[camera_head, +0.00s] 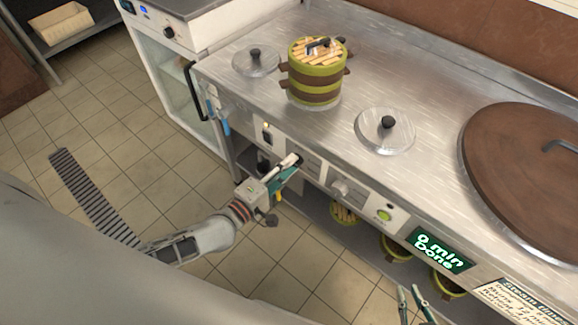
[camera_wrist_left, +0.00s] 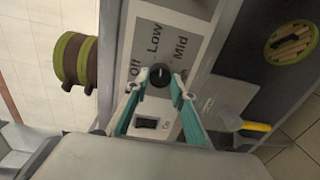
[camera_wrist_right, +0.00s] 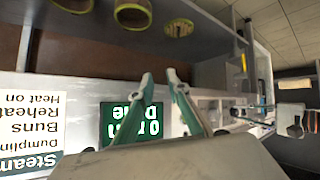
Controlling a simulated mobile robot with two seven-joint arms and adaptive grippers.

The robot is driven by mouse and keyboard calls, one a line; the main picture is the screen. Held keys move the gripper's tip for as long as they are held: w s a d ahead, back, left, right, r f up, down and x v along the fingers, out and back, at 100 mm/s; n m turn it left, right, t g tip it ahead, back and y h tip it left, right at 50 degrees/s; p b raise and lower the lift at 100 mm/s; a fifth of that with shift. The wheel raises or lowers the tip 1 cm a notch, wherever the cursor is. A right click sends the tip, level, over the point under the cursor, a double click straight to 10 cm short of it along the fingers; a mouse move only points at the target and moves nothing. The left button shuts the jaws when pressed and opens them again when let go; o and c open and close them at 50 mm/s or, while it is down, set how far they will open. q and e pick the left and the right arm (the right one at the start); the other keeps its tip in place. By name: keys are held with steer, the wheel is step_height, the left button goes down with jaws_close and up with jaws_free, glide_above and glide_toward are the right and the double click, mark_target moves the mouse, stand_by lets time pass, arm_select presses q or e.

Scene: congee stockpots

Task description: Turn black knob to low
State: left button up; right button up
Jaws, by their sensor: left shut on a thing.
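The black knob (camera_wrist_left: 159,75) sits on a control panel (camera_wrist_left: 150,34) in the left wrist view. The panel is lettered Off, Low and Mid around it. My left gripper (camera_wrist_left: 159,80) is shut on the knob, one fingertip on each side. In the head view my left gripper (camera_head: 294,161) reaches the stove's front panel and hides the knob. The knob's pointer is too small to read. My right gripper (camera_head: 414,293) is open and empty below the front edge; its parted fingertips also show in the right wrist view (camera_wrist_right: 160,77).
A rocker switch (camera_wrist_left: 146,123) is beside the knob. On the counter stand a striped steamer pot (camera_head: 314,85), lids (camera_head: 385,130) and a large brown lid (camera_head: 525,165). A green display (camera_head: 440,250) is on the front panel. Steamers (camera_head: 397,247) sit on a shelf below.

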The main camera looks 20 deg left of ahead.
arm_select(q)
steer(key=shift+a+n+b, duration=0.1)
steer(key=shift+n+b, duration=0.35)
steer(key=shift+n, duration=0.95)
arm_select(e)
steer(key=shift+a, duration=0.3)
steer(key=shift+w+r, duration=0.15)
steer(key=shift+r, duration=0.05)
arm_select(q)
steer(key=o, duration=1.1)
arm_select(e)
steer(key=shift+f, duration=0.25)
